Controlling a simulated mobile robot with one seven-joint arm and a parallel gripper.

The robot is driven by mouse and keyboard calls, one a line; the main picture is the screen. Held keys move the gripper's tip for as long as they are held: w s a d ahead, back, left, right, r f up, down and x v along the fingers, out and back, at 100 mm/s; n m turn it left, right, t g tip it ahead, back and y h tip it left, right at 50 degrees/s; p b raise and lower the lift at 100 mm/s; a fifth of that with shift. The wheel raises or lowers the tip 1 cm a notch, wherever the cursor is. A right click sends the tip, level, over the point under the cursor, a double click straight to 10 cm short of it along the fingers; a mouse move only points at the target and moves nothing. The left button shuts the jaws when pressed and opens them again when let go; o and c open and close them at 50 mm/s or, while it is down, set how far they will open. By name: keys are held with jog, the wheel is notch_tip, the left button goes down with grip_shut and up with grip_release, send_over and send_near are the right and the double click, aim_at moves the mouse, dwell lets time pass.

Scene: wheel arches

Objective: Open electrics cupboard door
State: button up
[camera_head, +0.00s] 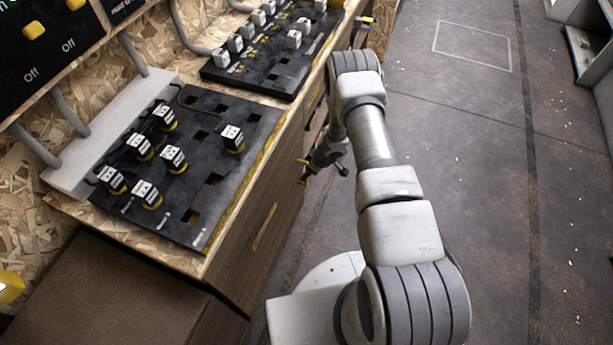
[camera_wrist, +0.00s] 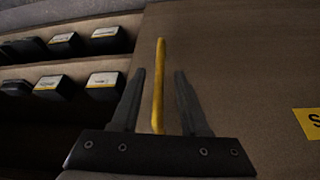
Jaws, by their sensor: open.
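In the wrist view a plain brown cupboard door (camera_wrist: 235,50) fills the middle and right. A thin yellow bar handle (camera_wrist: 159,85) is on it. My gripper (camera_wrist: 159,73) is open, with one dark finger on each side of the handle. A gap shows between the handle and each finger. In the head view my gripper (camera_head: 318,163) is small and partly hidden at the front of the brown cabinet under the worktop. Part of a yellow label (camera_wrist: 309,122) shows on the door's right. I cannot tell whether the door is ajar.
Left of the door, the wrist view shows an open compartment with several dark boxes (camera_wrist: 54,86). Black panels (camera_head: 205,165) with plugs lie on the worktop. The floor (camera_head: 470,180) to the right is clear.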

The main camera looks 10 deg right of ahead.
jog(key=shift+x, duration=1.15)
grip_shut()
dwell(0.6)
